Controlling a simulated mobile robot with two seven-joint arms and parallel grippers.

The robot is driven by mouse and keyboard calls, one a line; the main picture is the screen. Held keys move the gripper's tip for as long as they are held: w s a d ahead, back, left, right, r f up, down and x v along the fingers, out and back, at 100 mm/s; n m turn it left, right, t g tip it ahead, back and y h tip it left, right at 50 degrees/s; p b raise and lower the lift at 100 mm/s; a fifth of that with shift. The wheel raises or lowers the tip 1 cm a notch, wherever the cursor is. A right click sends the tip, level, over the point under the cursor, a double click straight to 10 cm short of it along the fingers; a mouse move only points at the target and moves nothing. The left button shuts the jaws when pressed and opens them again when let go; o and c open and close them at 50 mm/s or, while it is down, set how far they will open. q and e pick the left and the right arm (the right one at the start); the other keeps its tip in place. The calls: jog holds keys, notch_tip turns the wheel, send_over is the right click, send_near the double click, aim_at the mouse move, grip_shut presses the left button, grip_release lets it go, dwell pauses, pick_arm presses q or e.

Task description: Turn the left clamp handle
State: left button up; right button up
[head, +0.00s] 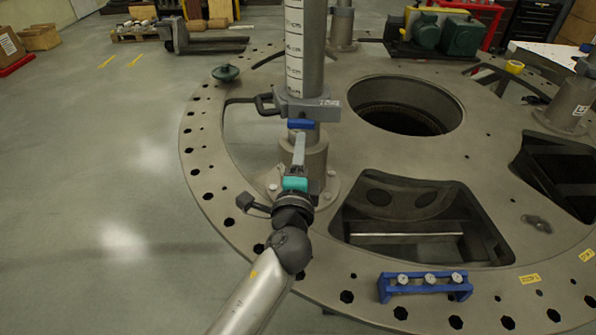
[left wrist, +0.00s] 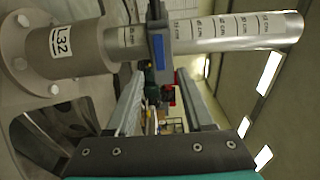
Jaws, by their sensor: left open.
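A grey clamp (head: 318,106) sits around a pale upright post with a printed scale (head: 296,45). A dark loop-shaped handle (head: 264,104) sticks out from the clamp's left side, and a blue part (head: 300,124) shows on its front. My left gripper (head: 299,138) points up just below the clamp, in front of the post's base. In the left wrist view the open fingers (left wrist: 158,80) have nothing held between them, and the clamp with its blue part (left wrist: 158,49) shows beyond their tips. I cannot tell whether the fingers touch it. My right gripper is out of view.
The post stands on a large round metal plate (head: 240,180) with a round hole and several cut-outs. A blue fixture (head: 425,288) lies at its front. Open floor (head: 90,200) lies left.

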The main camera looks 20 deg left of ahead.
pick_arm(q)
jog(key=shift+b+v, duration=0.4)
jog(key=shift+v, duration=2.15)
jog(key=s+a+f+n+g+h, duration=0.1)
jog(key=s+a+f+n+g, duration=0.2)
jog(key=s+f+n+g, duration=0.3)
jog(key=s+a+f+n+g, duration=0.3)
jog(key=s+f+n+g, duration=0.1)
jog(key=s+f+n, duration=0.3)
jog(key=s+d+f+g+h, duration=0.2)
jog(key=s+d+g+h, duration=0.15)
jog(key=s, duration=0.65)
notch_tip(320, 180, down, 28)
jog(key=s+g+b, duration=0.1)
jog(key=g+b, duration=0.1)
jog(key=b, duration=0.6)
jog(key=s+a+f+b, duration=0.1)
jog(key=s+f+b, duration=0.2)
jog(key=s+f, duration=0.5)
jog(key=s+a+f+g+b, duration=0.1)
jog(key=s+f+b, duration=0.3)
jog(key=f, duration=1.2)
jog(key=s+a, duration=0.1)
jog(key=s, duration=0.3)
jog(key=shift+s+y+b, duration=0.25)
jog(key=shift+y+b, duration=0.05)
jog(key=shift+y, duration=0.05)
